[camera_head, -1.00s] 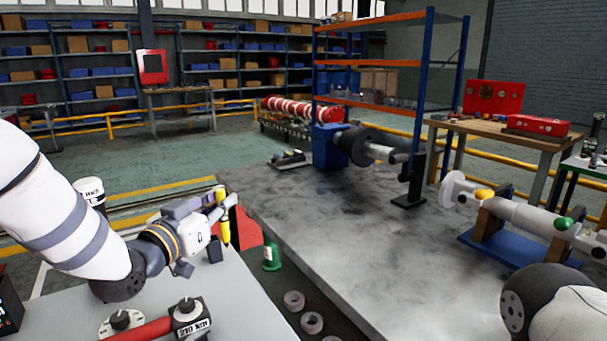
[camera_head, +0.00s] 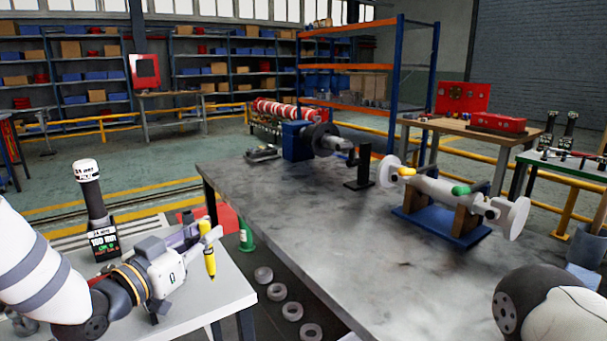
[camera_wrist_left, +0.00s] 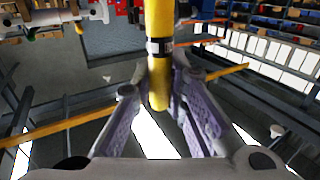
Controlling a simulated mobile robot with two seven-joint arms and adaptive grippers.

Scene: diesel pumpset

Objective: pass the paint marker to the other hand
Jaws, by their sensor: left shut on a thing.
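The paint marker (camera_head: 209,262) is a yellow stick with a dark band, held nearly upright. My left gripper (camera_head: 207,238) is shut on it, in front of the grey bench's edge. In the left wrist view the marker (camera_wrist_left: 159,60) stands between the two fingers of the left gripper (camera_wrist_left: 160,85), its rounded yellow end towards the palm. My right gripper is out of view; only a dark joint and a white link of my right arm show at the lower right of the head view.
A large grey table (camera_head: 300,210) carries a blue-based machine (camera_head: 297,141) and a shaft on a blue stand (camera_head: 440,224). A light bench (camera_head: 222,290) lies under my left arm, with a black white-capped device (camera_head: 92,195). Grey rings (camera_head: 277,292) lie between them. The table's near middle is clear.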

